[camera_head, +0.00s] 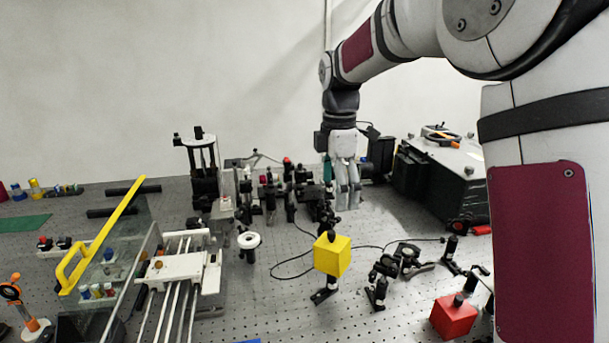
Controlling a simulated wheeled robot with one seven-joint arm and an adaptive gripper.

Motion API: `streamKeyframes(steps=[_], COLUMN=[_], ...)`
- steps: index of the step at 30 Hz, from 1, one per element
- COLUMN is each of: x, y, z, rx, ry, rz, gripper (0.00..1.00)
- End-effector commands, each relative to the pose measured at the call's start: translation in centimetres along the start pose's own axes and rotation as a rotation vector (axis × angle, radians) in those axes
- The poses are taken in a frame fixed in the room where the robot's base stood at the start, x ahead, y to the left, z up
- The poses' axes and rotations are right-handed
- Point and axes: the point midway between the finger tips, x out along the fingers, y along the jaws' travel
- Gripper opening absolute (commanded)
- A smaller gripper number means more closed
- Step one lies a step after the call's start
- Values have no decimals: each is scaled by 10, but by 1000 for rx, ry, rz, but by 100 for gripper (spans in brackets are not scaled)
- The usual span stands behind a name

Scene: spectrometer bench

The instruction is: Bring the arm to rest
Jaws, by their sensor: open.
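My gripper (347,193) hangs pointing down in the head view, above the middle of the bench, with nothing seen between its fingers. My arm reaches in from the right edge, up across the top and down to the gripper. The gripper appears above and behind the yellow cube (332,255) on its post. Its fingers look grey and lie close together in this view. The exact height over the bench (275,318) cannot be told. Part of the optics behind the gripper is hidden.
Several dark optical mounts (270,195) stand left of my gripper. A dark box (440,170) stands to its right. A red cube (453,316) and small mounts (385,275) are at the front right. A white rail stage (180,268) and a clear panel with yellow handle (105,235) are left.

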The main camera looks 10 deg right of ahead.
Motion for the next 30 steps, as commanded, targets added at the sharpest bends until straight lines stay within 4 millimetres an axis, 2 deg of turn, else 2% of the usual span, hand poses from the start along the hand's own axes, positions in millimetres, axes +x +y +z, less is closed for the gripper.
streamKeyframes(steps=[4,8,12,18,24,30], x=[-8,-26,-46,-63,-69,-62], y=[-8,-32,-68,-122,-176,-227], z=[0,-2,-3,-4,-5,-5], rx=[37,166,355,626,893,1159], ry=[-2,-4,5,39,98,183], rz=[15,55,112,189,260,319], gripper=[96,96,96,96,96,96])
